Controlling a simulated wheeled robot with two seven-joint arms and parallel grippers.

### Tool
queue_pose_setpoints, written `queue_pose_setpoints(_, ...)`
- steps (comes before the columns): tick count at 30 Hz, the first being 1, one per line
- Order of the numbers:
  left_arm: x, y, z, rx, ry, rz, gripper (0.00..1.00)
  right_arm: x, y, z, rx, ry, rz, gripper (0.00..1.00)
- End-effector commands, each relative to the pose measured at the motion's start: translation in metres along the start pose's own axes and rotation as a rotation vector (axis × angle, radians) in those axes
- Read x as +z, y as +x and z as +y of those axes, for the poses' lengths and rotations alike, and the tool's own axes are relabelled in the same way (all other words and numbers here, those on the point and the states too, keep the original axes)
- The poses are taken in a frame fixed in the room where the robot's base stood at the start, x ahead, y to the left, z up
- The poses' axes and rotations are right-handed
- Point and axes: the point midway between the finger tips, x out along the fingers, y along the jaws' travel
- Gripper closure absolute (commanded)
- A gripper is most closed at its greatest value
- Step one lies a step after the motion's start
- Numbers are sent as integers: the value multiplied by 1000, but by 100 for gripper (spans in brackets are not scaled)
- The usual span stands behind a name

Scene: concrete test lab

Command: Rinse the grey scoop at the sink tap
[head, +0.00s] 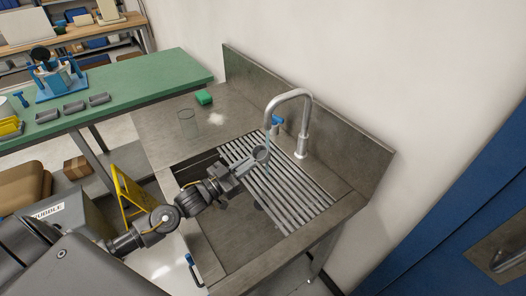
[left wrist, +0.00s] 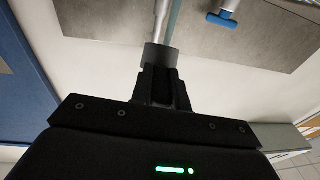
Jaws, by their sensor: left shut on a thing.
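My left gripper (head: 240,171) is shut on the grey scoop (head: 261,154) and holds it above the slatted rack over the sink. The scoop is under the spout of the curved metal tap (head: 307,120). A thin pale-blue streak, which looks like water, runs from the spout towards the scoop. The tap has a blue handle (head: 278,120). In the left wrist view the scoop (left wrist: 159,57) shows as a grey round end beyond the dark fingers (left wrist: 161,88); the blue handle (left wrist: 222,19) is to its right. My right gripper is not in view.
The steel sink unit (head: 155,125) has a raised back edge along the wall. A green-topped bench (head: 150,82) with grey pieces and a blue stand is at left.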

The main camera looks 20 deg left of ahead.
Motion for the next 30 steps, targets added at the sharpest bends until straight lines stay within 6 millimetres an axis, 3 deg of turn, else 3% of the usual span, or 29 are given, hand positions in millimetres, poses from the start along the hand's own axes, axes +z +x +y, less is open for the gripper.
queue_pose_setpoints(18, -6, -49, -7, 0, -1, 0, 100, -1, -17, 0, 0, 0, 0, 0)
queue_pose_setpoints(30, -6, -53, -7, 0, 0, 2, 100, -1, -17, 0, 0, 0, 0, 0)
